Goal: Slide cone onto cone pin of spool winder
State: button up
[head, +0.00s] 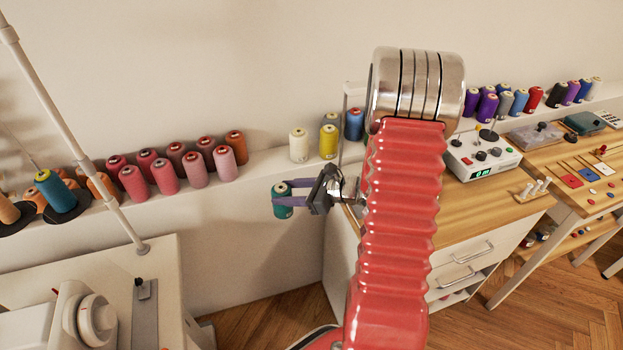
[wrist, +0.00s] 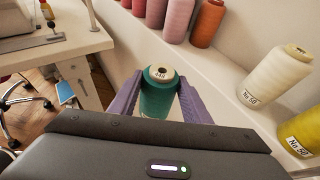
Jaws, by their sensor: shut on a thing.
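My gripper (head: 293,192) is shut on a teal thread cone (head: 283,207), with a purple finger on each side of it. The cone is held in the air in front of the shelf, left of the wooden-topped cabinet. In the wrist view the teal cone (wrist: 159,92) sits upright between the fingers, with its pale top showing. The spool winder (head: 482,154) appears to be the white box with dark knobs and a green display on the cabinet, at right in the head view. I cannot make out which part is its cone pin.
The wall shelf (head: 255,166) carries many thread cones, including a cream cone (head: 299,146) and a yellow cone (head: 329,141) close behind my gripper. A white sewing machine table (head: 150,270) stands at left with a pole (head: 85,140). The cabinet top (head: 470,192) has some free room in front.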

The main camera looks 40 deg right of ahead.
jog(key=a+f+n+g+y, duration=0.1)
jog(key=a+f, duration=0.3)
jog(key=a, duration=0.5)
jog(key=a+f+n+g+y, duration=0.2)
jog(key=a+f+n, duration=0.1)
jog(key=a, duration=0.6)
jog(key=shift+w+a+f+g+y, duration=0.3)
jog(key=shift+f+y, duration=0.1)
jog(key=shift+f, duration=0.3)
jog(key=shift+s, duration=0.1)
